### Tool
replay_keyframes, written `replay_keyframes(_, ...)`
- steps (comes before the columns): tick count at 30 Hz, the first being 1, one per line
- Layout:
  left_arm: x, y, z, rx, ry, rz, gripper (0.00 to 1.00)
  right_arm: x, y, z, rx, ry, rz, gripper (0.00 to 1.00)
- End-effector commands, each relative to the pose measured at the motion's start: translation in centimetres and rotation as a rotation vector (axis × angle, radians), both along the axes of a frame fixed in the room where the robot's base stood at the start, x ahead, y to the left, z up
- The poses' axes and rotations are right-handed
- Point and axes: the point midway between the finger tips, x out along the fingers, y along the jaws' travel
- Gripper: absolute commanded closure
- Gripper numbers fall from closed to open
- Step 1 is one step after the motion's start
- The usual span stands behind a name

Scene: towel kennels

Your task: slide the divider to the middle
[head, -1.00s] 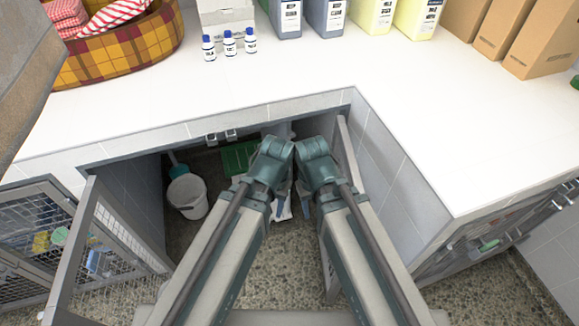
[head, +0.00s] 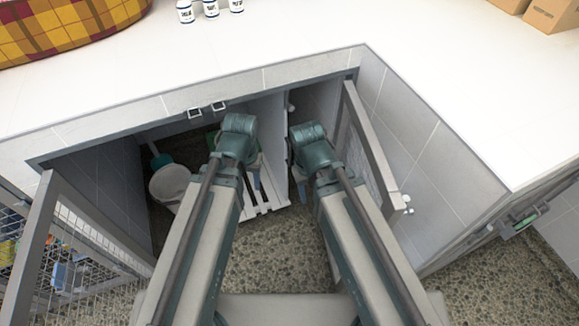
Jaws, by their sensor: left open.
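The divider (head: 268,125) is a pale upright panel inside the open kennel under the counter. It stands right of the middle of the opening. My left gripper (head: 257,182) is on the divider's left side, low down, with its jaws open; my wrist hides most of them. My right gripper (head: 300,182) is on the right side, close to the panel's near edge, mostly hidden by its own wrist. I cannot tell whether either gripper touches the divider. A white slatted piece (head: 262,208) shows at the divider's foot, between my arms.
A white bucket (head: 170,184) stands at the left inside the kennel. Open mesh doors flank the opening, the left door (head: 48,235) and the right door (head: 372,150). The white counter (head: 300,35) overhangs above, with bottles and a plaid basket (head: 70,30). Pebbled floor is clear in front.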

Motion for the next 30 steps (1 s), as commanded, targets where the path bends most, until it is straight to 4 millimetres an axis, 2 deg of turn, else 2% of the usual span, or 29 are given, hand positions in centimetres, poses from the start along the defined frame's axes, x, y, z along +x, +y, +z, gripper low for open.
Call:
replay_keyframes(1, 0.5, 0.8, -3.2, -0.007, -0.008, 0.023, 0.54, 0.0, 0.0, -3.2, 0.0, 0.0, 0.0, 0.5)
replay_keyframes(5, 2.0, 2.1, -6.7, -0.022, -0.034, 0.064, 0.54, 0.0, 0.0, -6.7, 0.0, 0.0, 0.0, 0.5)
replay_keyframes(8, 3.9, 2.5, -9.1, -0.035, -0.065, 0.085, 0.54, 0.0, 0.0, -9.1, 0.0, 0.0, 0.0, 0.5)
replay_keyframes(11, 8.0, 1.7, -11.1, -0.05, -0.122, 0.082, 0.54, 0.0, 0.0, -11.3, 0.0, 0.0, 0.0, 0.5)
replay_keyframes(12, 10.5, 0.5, -11.3, -0.056, -0.158, 0.069, 0.54, 0.0, 0.0, -11.6, 0.0, 0.0, 0.0, 0.5)
replay_keyframes(15, 14.9, -2.6, -10.8, -0.072, -0.23, 0.03, 0.54, 0.0, 0.0, -11.4, 0.0, 0.0, 0.0, 0.5)
replay_keyframes(19, 18.9, -6.5, -10.2, -0.091, -0.3, -0.012, 0.54, 0.0, 0.0, -11.3, 0.0, 0.0, 0.0, 0.5)
replay_keyframes(24, 21.6, -9.7, -9.7, -0.108, -0.354, -0.045, 0.54, 0.0, 0.0, -11.3, 0.0, 0.0, 0.0, 0.5)
replay_keyframes(30, 22.0, -10.4, -9.6, -0.112, -0.368, -0.053, 0.54, 0.0, 0.0, -11.3, 0.0, 0.0, 0.0, 0.5)
